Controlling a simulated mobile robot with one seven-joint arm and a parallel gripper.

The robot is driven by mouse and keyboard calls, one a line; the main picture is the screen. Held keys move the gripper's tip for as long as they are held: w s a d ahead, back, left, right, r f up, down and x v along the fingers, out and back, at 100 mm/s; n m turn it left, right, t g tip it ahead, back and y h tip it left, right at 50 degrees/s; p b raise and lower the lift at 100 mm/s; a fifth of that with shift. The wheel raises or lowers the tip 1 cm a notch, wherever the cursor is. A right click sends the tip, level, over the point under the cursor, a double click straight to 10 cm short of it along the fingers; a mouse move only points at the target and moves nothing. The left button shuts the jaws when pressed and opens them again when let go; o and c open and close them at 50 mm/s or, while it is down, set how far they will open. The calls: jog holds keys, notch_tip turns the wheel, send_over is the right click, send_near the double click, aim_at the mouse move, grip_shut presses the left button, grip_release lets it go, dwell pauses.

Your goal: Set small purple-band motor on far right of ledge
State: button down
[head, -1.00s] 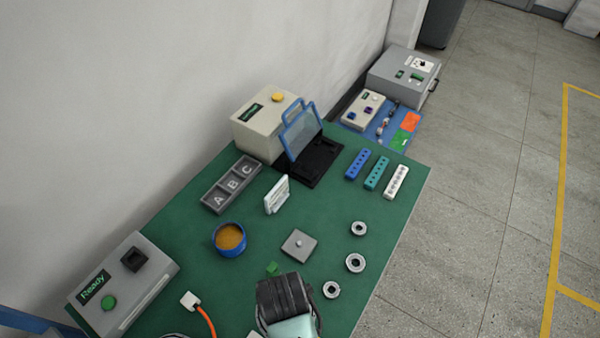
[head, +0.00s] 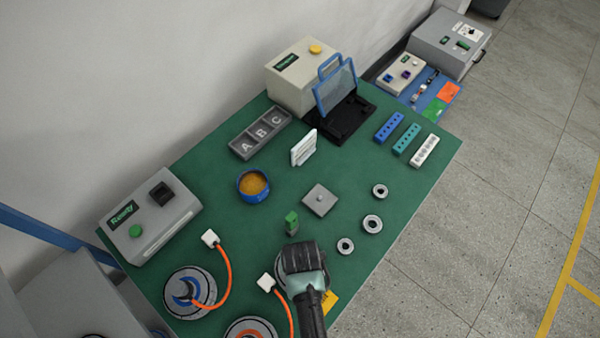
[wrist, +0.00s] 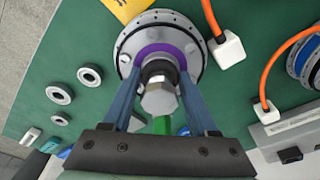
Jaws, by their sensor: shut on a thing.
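The purple-band motor (wrist: 150,49) shows in the wrist view as a round silver flanged disc with a purple ring and a dark collar and metal nut at its centre. My gripper (wrist: 158,78) is shut on this central hub, one finger on each side. In the head view my gripper (head: 302,262) is over the near right part of the green table and hides the motor. I cannot tell whether the motor touches the table. I cannot pick out the ledge with certainty.
A blue-band motor (head: 190,292) and another disc (head: 250,330) lie nearby with orange cables and white plugs (head: 268,282). A green block (head: 291,222), grey plate (head: 320,200) and several bearing rings (head: 372,223) lie beyond my gripper. A yellow tag (head: 329,301) is beside it.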

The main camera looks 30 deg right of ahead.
jog(key=shift+w, duration=0.15)
jog(key=shift+c, duration=0.9)
grip_release()
jog(key=shift+s+f, duration=0.1)
jog(key=shift+s, duration=0.1)
notch_tip(320, 180, up, 12)
jog(key=s, duration=0.1)
jog(key=shift+s+a, duration=0.35)
